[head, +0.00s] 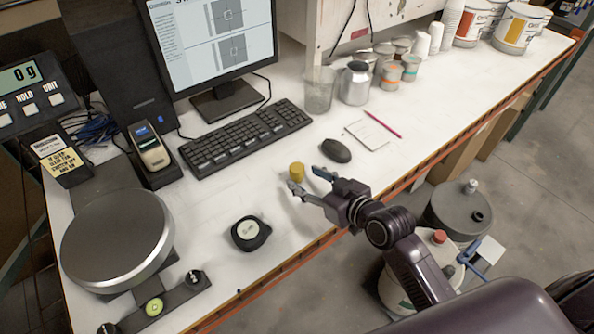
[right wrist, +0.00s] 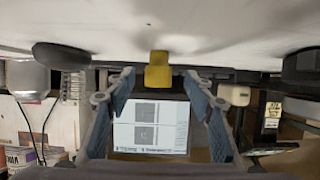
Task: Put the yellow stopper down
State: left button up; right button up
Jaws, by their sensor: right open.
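In the right wrist view, which looks upside down, the yellow stopper (right wrist: 158,72) rests on the table surface and shows between the fingertips. My right gripper (head: 306,181) is open, with its two blue-grey fingers apart and pointing at the stopper. The stopper is at or just beyond the fingertips; neither finger visibly presses on it. My left gripper is not in view.
A black mouse (head: 336,150) lies close to the right gripper's far side. The keyboard (head: 247,137), monitor (head: 215,45) and round scale plate (head: 118,236) are left. Cups and tins stand at the back right.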

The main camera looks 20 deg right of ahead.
aim_at(302, 175)
jog(key=p+x, duration=0.1)
jog(key=x, duration=0.3)
jog(key=shift+d+r, duration=0.1)
jog(key=shift+r, duration=0.05)
jog(key=shift+w+f, duration=0.3)
jog(key=shift+w, duration=0.25)
jog(key=shift+c, duration=0.5)
jog(key=c, duration=1.1)
jog(key=shift+o, duration=0.2)
